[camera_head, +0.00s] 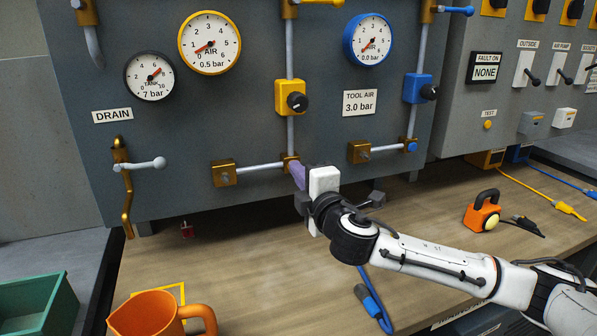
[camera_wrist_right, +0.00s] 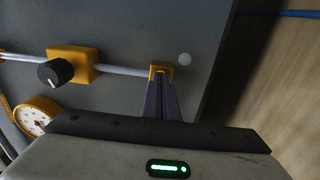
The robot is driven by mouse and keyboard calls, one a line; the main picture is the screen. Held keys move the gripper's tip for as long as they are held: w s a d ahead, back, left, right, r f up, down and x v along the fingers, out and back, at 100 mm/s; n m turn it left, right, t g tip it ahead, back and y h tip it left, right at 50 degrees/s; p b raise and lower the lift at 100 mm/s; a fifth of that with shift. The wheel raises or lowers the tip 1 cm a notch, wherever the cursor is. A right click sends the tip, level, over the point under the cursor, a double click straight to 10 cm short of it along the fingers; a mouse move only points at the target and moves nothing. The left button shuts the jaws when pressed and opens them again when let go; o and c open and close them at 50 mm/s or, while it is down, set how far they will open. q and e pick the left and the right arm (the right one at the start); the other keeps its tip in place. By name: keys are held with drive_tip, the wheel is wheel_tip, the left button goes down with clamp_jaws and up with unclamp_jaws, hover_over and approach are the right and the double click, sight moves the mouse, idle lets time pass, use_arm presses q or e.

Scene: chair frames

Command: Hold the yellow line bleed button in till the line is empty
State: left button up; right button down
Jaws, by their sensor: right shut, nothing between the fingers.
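The yellow line runs down the grey panel from the yellow-rimmed air gauge (camera_head: 210,43), which reads 0.5 bar, past the yellow regulator (camera_head: 291,97) to a brass fitting (camera_head: 287,159) at its lower end. My right gripper (camera_head: 297,174) is shut and empty, its purple fingertips at that fitting. In the right wrist view the shut fingers (camera_wrist_right: 160,98) reach the yellow-brown fitting (camera_wrist_right: 161,67) and overlap its near side. The bleed button itself is hidden behind the fingertips, so I cannot tell how far in it is. My left gripper is not in view.
The blue line's gauge (camera_head: 368,40) reads 0.0 bar; its blue button (camera_head: 412,147) is to the right. The drain lever (camera_head: 147,163) is at the left. An orange jug (camera_head: 150,314), a green bin (camera_head: 38,305) and an orange padlock (camera_head: 482,214) stand below the panel.

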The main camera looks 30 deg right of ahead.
drive_tip(key=shift+d+r, duration=0.15)
drive_tip(key=shift+r, duration=0.15)
drive_tip(key=shift+f+v, duration=0.15)
drive_tip(key=shift+v, duration=1.2)
drive_tip(key=shift+f+v, duration=0.2)
drive_tip(key=shift+v, duration=1.1)
